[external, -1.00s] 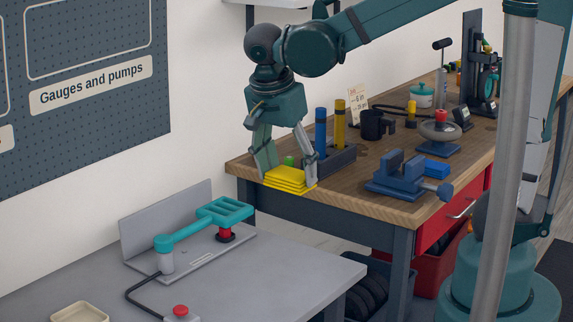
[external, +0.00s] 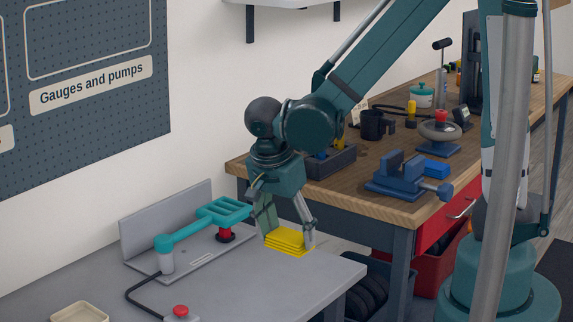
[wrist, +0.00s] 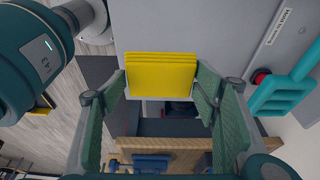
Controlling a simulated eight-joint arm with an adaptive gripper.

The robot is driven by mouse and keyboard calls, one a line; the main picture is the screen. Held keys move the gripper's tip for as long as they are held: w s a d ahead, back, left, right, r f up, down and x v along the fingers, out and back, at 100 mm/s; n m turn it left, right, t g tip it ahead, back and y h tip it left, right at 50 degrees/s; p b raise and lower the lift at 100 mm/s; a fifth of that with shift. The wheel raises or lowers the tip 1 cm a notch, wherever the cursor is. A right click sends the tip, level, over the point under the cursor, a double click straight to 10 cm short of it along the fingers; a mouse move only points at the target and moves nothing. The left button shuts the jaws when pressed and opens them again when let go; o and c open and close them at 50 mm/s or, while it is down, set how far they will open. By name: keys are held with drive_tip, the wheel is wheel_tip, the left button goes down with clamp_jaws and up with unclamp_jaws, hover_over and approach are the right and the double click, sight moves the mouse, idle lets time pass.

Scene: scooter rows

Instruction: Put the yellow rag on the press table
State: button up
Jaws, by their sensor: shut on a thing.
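The yellow rag (external: 289,241) is a flat folded stack. It is between the two fingers of my gripper (external: 288,245), which is shut on it. In the wrist view the rag (wrist: 160,75) spans the gap between the fingertips (wrist: 164,84). The press table (external: 245,285) is the grey table in front, and its grey top (wrist: 200,28) is behind the rag in the wrist view. The rag is at the far right edge of this table. I cannot tell whether it touches the top.
A teal-handled press (external: 205,226) with an upright grey plate stands left of my gripper. A red button box (external: 180,312) and a beige tray (external: 80,313) are at the front. The wooden bench (external: 330,188) with a blue vise (external: 402,177) is behind. The front middle tabletop is clear.

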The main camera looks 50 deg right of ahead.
sight(282, 241)
drive_tip(key=shift+f, duration=0.1)
idle(0.6)
drive_tip(key=shift+f+b, duration=0.7)
drive_tip(key=shift+f, duration=2.2)
drive_tip(key=shift+f+b, duration=0.55)
drive_tip(key=shift+f, duration=1.5)
drive_tip(key=shift+f, duration=0.15)
drive_tip(key=o, duration=0.8)
drive_tip(key=shift+p+v, duration=1.3)
drive_tip(key=shift+v, duration=4.85)
